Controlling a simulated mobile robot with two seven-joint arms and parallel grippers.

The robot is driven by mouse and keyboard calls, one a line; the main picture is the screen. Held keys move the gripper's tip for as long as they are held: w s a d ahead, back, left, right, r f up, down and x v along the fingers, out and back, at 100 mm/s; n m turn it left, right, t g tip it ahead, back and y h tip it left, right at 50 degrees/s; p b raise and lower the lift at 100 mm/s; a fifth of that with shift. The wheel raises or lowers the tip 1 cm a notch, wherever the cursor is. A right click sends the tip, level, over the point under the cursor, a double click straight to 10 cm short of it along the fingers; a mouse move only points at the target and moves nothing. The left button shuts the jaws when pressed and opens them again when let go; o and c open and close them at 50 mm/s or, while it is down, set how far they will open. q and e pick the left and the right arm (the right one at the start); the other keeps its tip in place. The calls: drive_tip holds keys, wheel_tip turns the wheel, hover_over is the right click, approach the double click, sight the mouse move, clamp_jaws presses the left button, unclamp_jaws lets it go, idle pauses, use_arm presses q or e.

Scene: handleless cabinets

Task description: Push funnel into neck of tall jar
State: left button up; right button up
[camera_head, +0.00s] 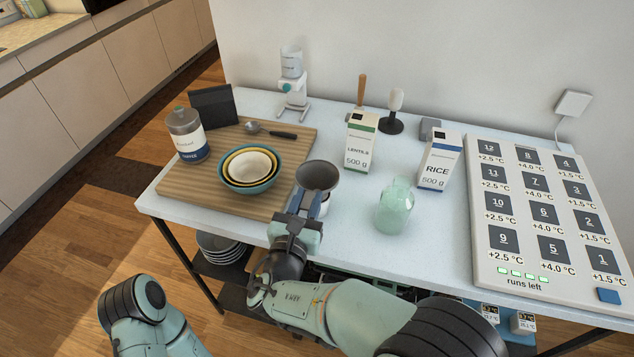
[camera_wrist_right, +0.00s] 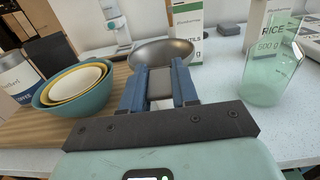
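The grey metal funnel (camera_head: 318,174) is mouth up near the table's front edge; its bowl also shows in the right wrist view (camera_wrist_right: 160,50). My right gripper (camera_head: 303,205) reaches it from the front. Its blue fingers (camera_wrist_right: 160,82) sit on either side of a grey part just below the bowl and appear closed on it. A white object (camera_head: 323,208) shows partly below the funnel, mostly hidden by the gripper. A pale green glass jar (camera_head: 394,207) stands upright, apart, to the right. My left gripper is out of view; only part of the left arm shows.
Nested bowls (camera_head: 248,170) and a tin (camera_head: 187,135) stand on the wooden board (camera_head: 190,194) to the left. Lentils (camera_head: 360,143) and rice (camera_head: 437,163) cartons stand behind. A large numbered panel (camera_head: 484,225) fills the right side. Clear tabletop lies around the green jar.

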clamp_jaws()
